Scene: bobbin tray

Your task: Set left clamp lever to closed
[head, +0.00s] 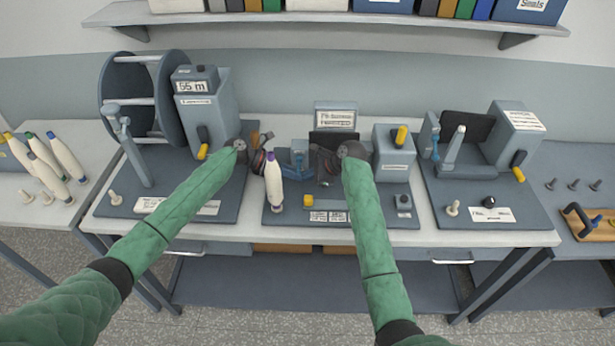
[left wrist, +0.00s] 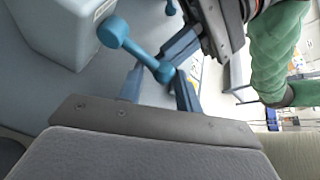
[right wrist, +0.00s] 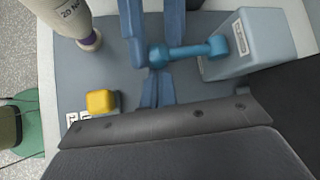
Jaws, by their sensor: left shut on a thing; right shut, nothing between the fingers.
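The left clamp lever (left wrist: 140,53) is a teal rod with a wide hub on the side of a pale grey-blue block and a ball at its free end. It also shows in the right wrist view (right wrist: 188,52). My left gripper (left wrist: 161,80) is shut on the lever's ball end, with a finger on each side. My right gripper (right wrist: 158,88) is shut and empty, its fingertips close beside the ball and the left fingers. In the head view both grippers meet over the middle station, and they partly hide the lever.
A white bobbin with a purple tip (head: 273,180) stands close to my left gripper. A yellow block (right wrist: 102,101) lies on the middle base plate. A large reel (head: 115,95) stands at the left, and another clamp station (head: 452,150) at the right.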

